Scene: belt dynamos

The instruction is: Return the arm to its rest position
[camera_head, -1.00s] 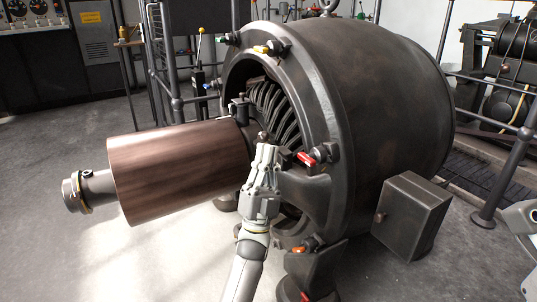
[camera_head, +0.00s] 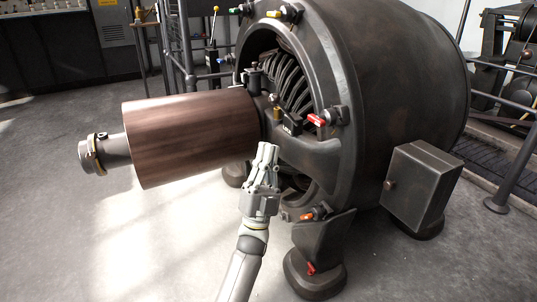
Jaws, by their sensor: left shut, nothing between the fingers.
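My left arm (camera_head: 240,268) comes up from the bottom of the head view. Its gripper (camera_head: 267,150) points away from me, with its fingers together and nothing between them. It appears in front of the dark dynamo's (camera_head: 400,85) open end, just below the copper-brown cylinder (camera_head: 190,138) on the shaft. Whether the fingertips touch the machine is hard to tell; they look apart from it. A red-handled fitting (camera_head: 316,120) sits on the dynamo's rim to the upper right of the gripper. My right gripper is not in view.
The shaft end (camera_head: 92,155) sticks out to the left. A grey box (camera_head: 422,187) is on the dynamo's right side, and a dark foot (camera_head: 315,272) stands at lower right. Railings stand behind. The floor (camera_head: 60,240) at lower left is clear.

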